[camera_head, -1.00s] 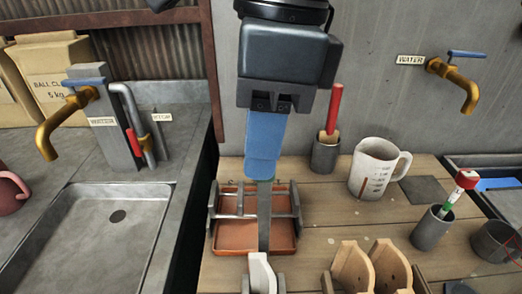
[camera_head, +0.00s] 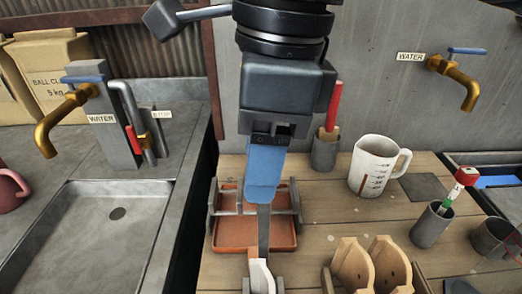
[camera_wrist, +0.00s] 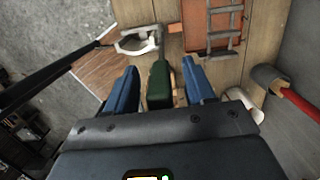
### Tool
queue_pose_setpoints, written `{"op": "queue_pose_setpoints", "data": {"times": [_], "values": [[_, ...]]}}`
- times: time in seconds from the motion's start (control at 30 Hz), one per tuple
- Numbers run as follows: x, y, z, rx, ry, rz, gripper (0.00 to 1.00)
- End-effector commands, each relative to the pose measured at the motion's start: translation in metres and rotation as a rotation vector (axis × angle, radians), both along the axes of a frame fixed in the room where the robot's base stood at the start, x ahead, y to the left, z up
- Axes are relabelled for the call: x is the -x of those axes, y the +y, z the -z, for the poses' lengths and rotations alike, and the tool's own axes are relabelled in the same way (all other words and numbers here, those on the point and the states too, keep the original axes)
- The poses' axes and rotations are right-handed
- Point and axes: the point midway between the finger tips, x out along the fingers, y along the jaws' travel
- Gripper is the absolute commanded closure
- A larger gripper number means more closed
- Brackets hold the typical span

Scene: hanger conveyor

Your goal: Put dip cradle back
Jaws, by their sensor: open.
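My gripper (camera_wrist: 160,92) is open, its two blue fingers standing either side of a dark green handle (camera_wrist: 158,85), with gaps showing on both sides. I take this to be the dip cradle. In the head view a grey metal strip (camera_head: 264,232) runs down below the blue finger towards a pale piece (camera_head: 262,275) at the bottom edge. A white curved piece (camera_wrist: 137,48) shows in the wrist view, up and left of the handle. The near finger hides the handle in the head view, and I cannot tell how strip and white piece join.
A terracotta tray (camera_head: 232,238) with a metal rack (camera_head: 286,212) lies just behind the strip. Wooden forms (camera_head: 352,266), a measuring jug (camera_head: 373,166) and cups (camera_head: 432,227) stand to the right. A sink (camera_head: 95,235) is at the left.

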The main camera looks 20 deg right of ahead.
Motion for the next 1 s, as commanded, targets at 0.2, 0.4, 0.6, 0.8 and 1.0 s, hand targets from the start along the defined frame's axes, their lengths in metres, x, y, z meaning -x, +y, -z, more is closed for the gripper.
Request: {"op": "queue_pose_setpoints", "data": {"times": [0.2, 0.4, 0.6, 0.8, 1.0], "values": [[0.0, 0.0, -0.002, 0.0, 0.0, 0.0, 0.46], [-0.001, -0.002, -0.02, 0.001, -0.004, 0.001, 0.46], [0.002, -0.007, -0.062, 0.001, -0.004, 0.001, 0.46], [0.003, -0.011, -0.099, 0.001, -0.002, 0.001, 0.46], [0.004, -0.013, -0.118, 0.0, -0.001, 0.001, 0.46]]}}
